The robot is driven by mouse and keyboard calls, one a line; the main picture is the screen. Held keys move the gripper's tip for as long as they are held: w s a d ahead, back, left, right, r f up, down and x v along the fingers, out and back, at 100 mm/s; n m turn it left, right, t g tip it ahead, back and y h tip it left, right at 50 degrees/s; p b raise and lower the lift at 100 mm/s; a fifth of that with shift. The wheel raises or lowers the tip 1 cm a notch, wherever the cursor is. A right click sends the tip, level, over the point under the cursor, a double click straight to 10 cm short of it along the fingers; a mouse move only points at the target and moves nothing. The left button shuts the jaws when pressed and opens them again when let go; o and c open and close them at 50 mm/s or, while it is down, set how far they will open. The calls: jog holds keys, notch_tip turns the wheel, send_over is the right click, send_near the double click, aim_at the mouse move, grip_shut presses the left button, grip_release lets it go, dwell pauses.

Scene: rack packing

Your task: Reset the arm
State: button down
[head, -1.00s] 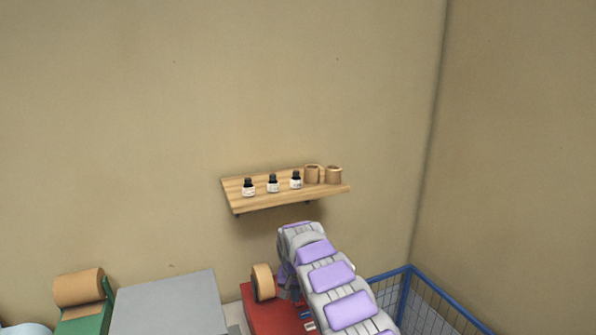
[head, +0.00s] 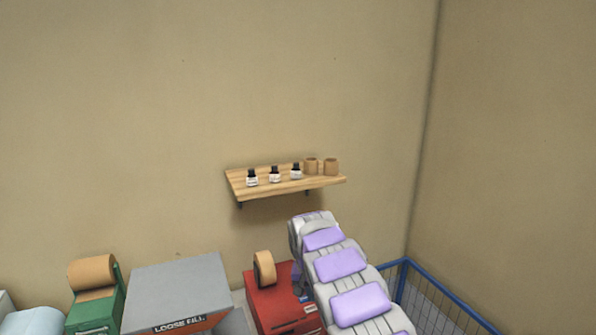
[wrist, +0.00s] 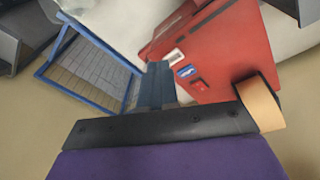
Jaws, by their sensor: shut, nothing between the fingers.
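My arm shows in the head view, grey with purple pads, reaching up from the bottom edge right of centre. Its gripper end is hidden there behind the arm. In the wrist view my gripper (wrist: 157,82) shows as two dark fingers pressed together, shut and empty. The fingers overlap, in the picture, the gap between a red cabinet (wrist: 222,48) and a blue wire cage (wrist: 88,68). Whether they touch anything is not clear.
A wooden shelf (head: 285,184) on the wall holds several small bottles and brown pots. A tan roll (head: 265,268) sits on the red cabinet (head: 283,308). Left stand a grey loose-fill box (head: 178,285) and a green unit (head: 95,312) with a brown roll. The blue cage (head: 440,300) stands right.

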jog(key=s+d+r+g+b, duration=0.1)
jog(key=s+d+r, duration=0.25)
jog(key=s, duration=0.45)
jog(key=s+d+r+b, duration=0.15)
jog(key=s+d, duration=0.25)
jog(key=s, duration=0.4)
jog(key=s+d+r+g+b, duration=0.1)
jog(key=s+d+r, duration=0.25)
jog(key=s, duration=0.35)
jog(key=s+f+n+b, duration=0.1)
jog(key=s+f, duration=0.2)
jog(key=s, duration=1.1)
jog(key=s+a+f+g+y+b, duration=0.1)
jog(key=s+f+b, duration=0.1)
jog(key=s, duration=1.3)
jog(key=shift+s+f+n, duration=0.15)
jog(key=shift+f+n, duration=0.25)
jog(key=shift+f, duration=0.3)
jog(key=shift+a, duration=0.1)
